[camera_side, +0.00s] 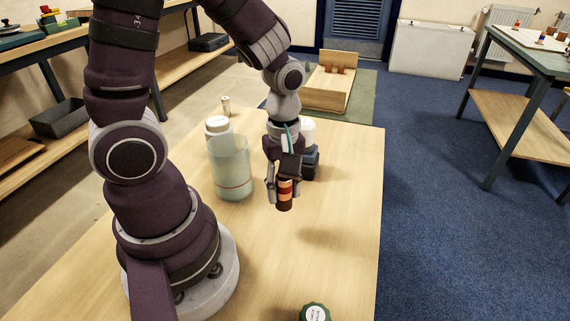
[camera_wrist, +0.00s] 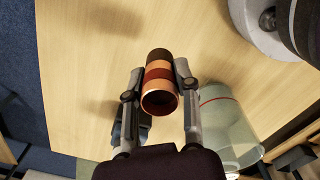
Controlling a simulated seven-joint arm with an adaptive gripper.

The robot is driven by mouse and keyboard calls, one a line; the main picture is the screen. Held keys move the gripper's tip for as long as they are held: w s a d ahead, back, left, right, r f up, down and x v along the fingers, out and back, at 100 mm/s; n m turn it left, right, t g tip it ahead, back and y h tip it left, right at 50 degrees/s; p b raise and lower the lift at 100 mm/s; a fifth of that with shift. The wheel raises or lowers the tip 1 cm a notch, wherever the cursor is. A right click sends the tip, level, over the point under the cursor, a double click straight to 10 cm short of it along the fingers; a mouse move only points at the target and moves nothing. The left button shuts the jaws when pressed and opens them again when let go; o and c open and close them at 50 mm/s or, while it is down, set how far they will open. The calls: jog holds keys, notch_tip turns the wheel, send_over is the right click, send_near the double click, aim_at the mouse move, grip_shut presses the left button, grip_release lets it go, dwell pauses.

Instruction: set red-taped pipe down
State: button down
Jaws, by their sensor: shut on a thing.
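The red-taped pipe (camera_side: 285,194) is a short copper tube with dark and red bands. My gripper (camera_side: 280,188) is shut on it and holds it roughly upright. In the wrist view the pipe (camera_wrist: 160,83) sits between the two fingers of my gripper (camera_wrist: 158,90), with its open copper end facing the camera. A shadow lies on the table to the right of the pipe in the side view, and the pipe appears to be above the tabletop. The exact gap below it cannot be told.
A clear cylindrical container (camera_side: 231,170) stands left of my gripper and also shows in the wrist view (camera_wrist: 228,125). A white-lidded bottle (camera_side: 217,125) and dark object (camera_side: 311,163) stand behind. A green-rimmed round item (camera_side: 315,312) lies at the front. The table (camera_side: 340,200) is clear to the right.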

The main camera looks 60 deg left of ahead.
jog(key=w+d+r+m, duration=0.1)
jog(key=w+r+m, duration=0.95)
jog(key=m, duration=0.65)
jog(key=s+a+f+n, duration=0.3)
jog(key=s+a+f, duration=0.3)
jog(key=s+f, duration=0.25)
jog(key=f, duration=0.5)
jog(key=s+f, duration=0.1)
jog(key=f, duration=0.1)
jog(key=shift+a+f, duration=0.2)
jog(key=shift+f, duration=0.15)
jog(key=shift+f, duration=0.15)
jog(key=c, duration=0.8)
grip_release()
